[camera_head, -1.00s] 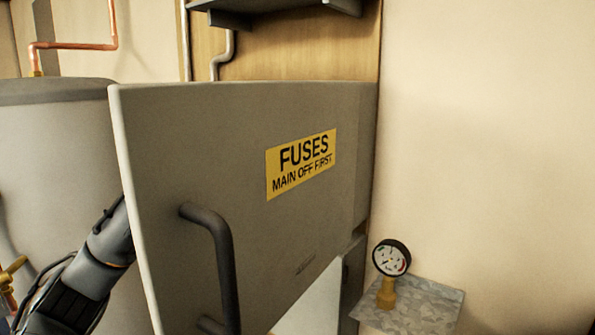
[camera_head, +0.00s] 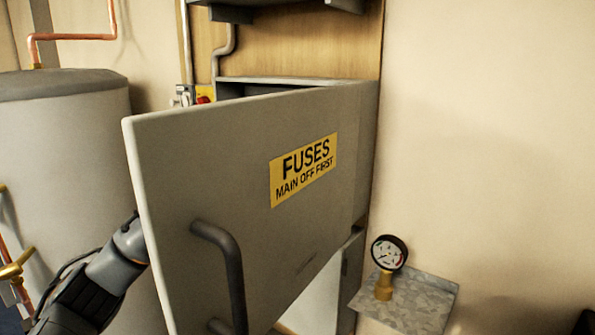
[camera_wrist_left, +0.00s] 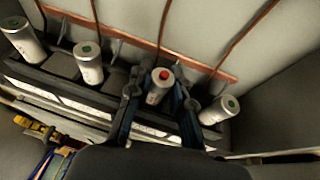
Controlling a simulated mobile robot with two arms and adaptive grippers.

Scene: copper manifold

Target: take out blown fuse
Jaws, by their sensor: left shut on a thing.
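The blown fuse (camera_wrist_left: 157,88), a pale cylinder with a red dot on its end, is between the fingers of my left gripper (camera_wrist_left: 160,104) in the left wrist view. The gripper is shut on it. It is in line with the fuse row; whether it is still seated is hidden. Other pale fuses with green dots stand to the left (camera_wrist_left: 88,64) and right (camera_wrist_left: 218,110). In the head view the grey fuse box door (camera_head: 262,225) stands open and hides my left gripper and the fuses. My right gripper is not in view.
A black handle (camera_head: 230,270) sticks out from the door. A grey tank (camera_head: 65,150) stands at left. A pressure gauge (camera_head: 388,254) stands on a metal shelf (camera_head: 420,300) at right. A red and yellow switch (camera_head: 204,95) shows behind the door's top edge.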

